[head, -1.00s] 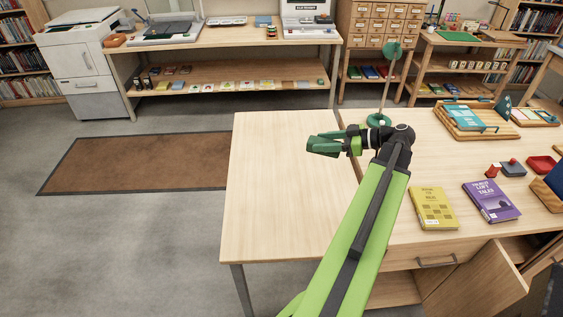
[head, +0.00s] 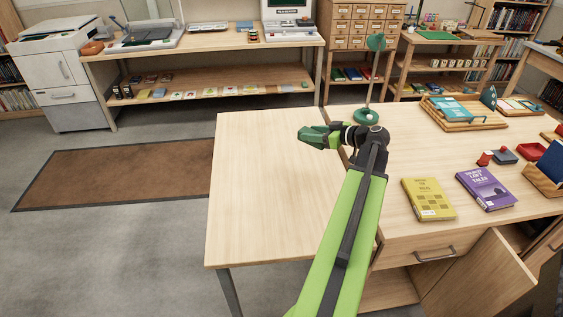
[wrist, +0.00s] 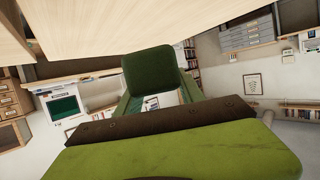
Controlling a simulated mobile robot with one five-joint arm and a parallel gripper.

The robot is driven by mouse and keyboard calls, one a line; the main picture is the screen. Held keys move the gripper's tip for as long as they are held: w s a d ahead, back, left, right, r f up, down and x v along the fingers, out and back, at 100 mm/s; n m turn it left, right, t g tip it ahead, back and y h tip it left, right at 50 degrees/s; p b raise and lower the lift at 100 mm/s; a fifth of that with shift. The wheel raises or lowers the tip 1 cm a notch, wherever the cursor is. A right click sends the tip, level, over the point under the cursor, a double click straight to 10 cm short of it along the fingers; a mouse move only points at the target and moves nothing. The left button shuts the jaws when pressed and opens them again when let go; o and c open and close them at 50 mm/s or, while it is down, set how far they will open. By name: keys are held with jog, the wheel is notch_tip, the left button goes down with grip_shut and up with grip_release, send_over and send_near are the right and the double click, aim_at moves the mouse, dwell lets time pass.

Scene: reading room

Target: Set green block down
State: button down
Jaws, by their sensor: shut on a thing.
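My gripper (head: 316,137) is at the end of my green arm, above the bare left part of the pale wooden table (head: 262,190). It is shut on the green block, a dark green piece at its tip. In the wrist view the block (wrist: 149,70) shows as a dark green, square-faced shape ahead of my gripper's body. The wrist view is tilted, and a pale wooden surface (wrist: 110,22) fills its top. The gap between block and tabletop is hard to judge, and the jaws hide part of the block.
A thin stand with a green base (head: 366,116) rises just behind my gripper. A yellow book (head: 428,199) and a purple book (head: 486,190) lie to the right. A cabinet door (head: 480,277) hangs open in front. The left tabletop is clear.

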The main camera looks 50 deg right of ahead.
jog(key=b, duration=0.5)
send_over(285, 162)
jog(key=f, duration=0.6)
jog(key=shift+s+d, duration=0.15)
jog(key=shift+s, duration=0.05)
jog(key=shift+w, duration=0.3)
notch_tip(285, 162, down, 4)
jog(key=b, duration=0.4)
jog(key=shift+f, duration=0.15)
jog(key=shift+r, duration=0.25)
jog(key=shift+f, duration=0.2)
jog(key=c, duration=0.7)
grip_release()
